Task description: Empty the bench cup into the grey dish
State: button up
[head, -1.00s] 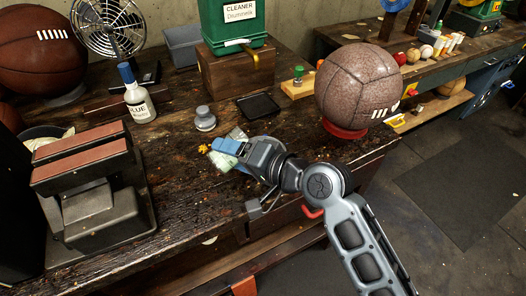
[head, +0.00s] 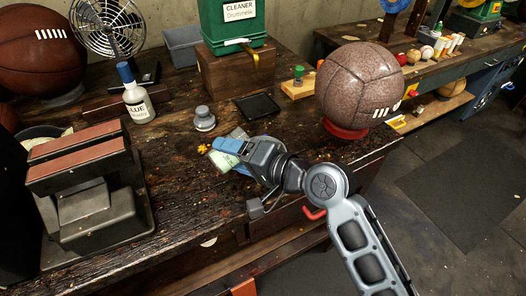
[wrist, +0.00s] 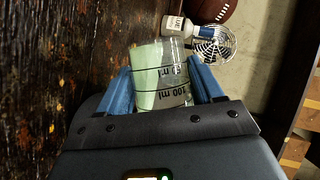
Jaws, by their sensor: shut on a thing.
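A clear cup (wrist: 163,85) with black 50 ml and 100 ml marks stands between the blue fingers of my gripper (wrist: 160,88) in the wrist view. The fingers are shut on its sides. Pale green shows in or through the cup; I cannot tell which. In the head view my gripper (head: 228,147) is low over the front of the bench, and the cup is hard to make out there. A dark, shallow square dish (head: 257,106) lies on the bench beyond my gripper. I see no clearly grey dish; the dish's inside looks empty.
A grey knobbed weight (head: 204,119) stands left of the dish. A glue bottle (head: 137,95), a fan (head: 107,25) and a two-padded block (head: 85,180) are further left. A large ball (head: 358,85) sits on a red ring to the right. A green cleaner box (head: 233,25) is behind.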

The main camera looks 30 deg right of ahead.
jog(key=shift+w+d+r+m+y+b, duration=0.1)
jog(key=shift+d+r+m+y+b, duration=0.15)
jog(key=shift+d+m, duration=0.15)
jog(key=shift+w+d+r+m+y+b, duration=0.1)
jog(key=shift+d+r+m+y+b, duration=0.15)
jog(key=shift+d, duration=0.25)
dwell(1.4)
jog(key=shift+d+r+m+t+y, duration=0.3)
jog(key=shift+r+m+t+y, duration=0.15)
jog(key=shift+m, duration=0.5)
dwell(1.5)
jog(key=shift+f, duration=0.1)
